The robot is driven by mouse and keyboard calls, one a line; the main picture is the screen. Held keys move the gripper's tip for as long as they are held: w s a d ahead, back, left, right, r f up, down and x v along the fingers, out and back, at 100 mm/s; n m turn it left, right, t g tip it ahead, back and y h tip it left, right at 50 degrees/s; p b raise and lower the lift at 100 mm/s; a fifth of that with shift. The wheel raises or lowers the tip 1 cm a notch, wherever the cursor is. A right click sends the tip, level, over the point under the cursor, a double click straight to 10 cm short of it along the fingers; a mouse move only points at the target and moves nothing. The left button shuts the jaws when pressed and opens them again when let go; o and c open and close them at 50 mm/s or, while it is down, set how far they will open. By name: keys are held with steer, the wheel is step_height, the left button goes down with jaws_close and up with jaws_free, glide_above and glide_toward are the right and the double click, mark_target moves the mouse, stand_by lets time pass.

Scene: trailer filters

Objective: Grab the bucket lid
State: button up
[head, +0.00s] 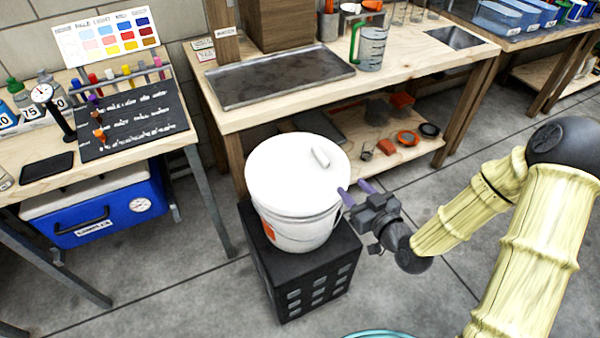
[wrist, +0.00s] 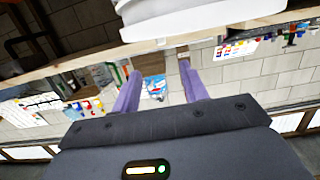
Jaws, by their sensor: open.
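The white bucket (head: 302,234) stands upright on a black crate (head: 300,285) in the head view. Its round white lid (head: 280,175) lies on top, with a small raised handle (head: 321,157) right of its centre. My gripper (head: 357,191) is just right of the bucket, near the rim, with its purple fingers pointing at it. In the wrist view, the fingers of my gripper (wrist: 158,85) are apart with nothing between them. A white rounded surface (wrist: 190,15), seemingly the bucket or lid, fills the top of that view. Whether a fingertip touches the bucket is unclear.
A wooden workbench (head: 400,78) with a metal tray (head: 280,78) and a green-handled jug (head: 371,50) stands behind the bucket. A side table (head: 60,182) with a blue cooler (head: 110,207) below is at left. Grey floor (head: 200,290) is open in front.

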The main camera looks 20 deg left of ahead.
mark_target(327, 161)
steer(key=x, duration=1)
steer(key=shift+w+r, duration=0.1)
steer(key=shift+b+x, duration=0.5)
steer(key=shift+x, duration=2.15)
jaws_close()
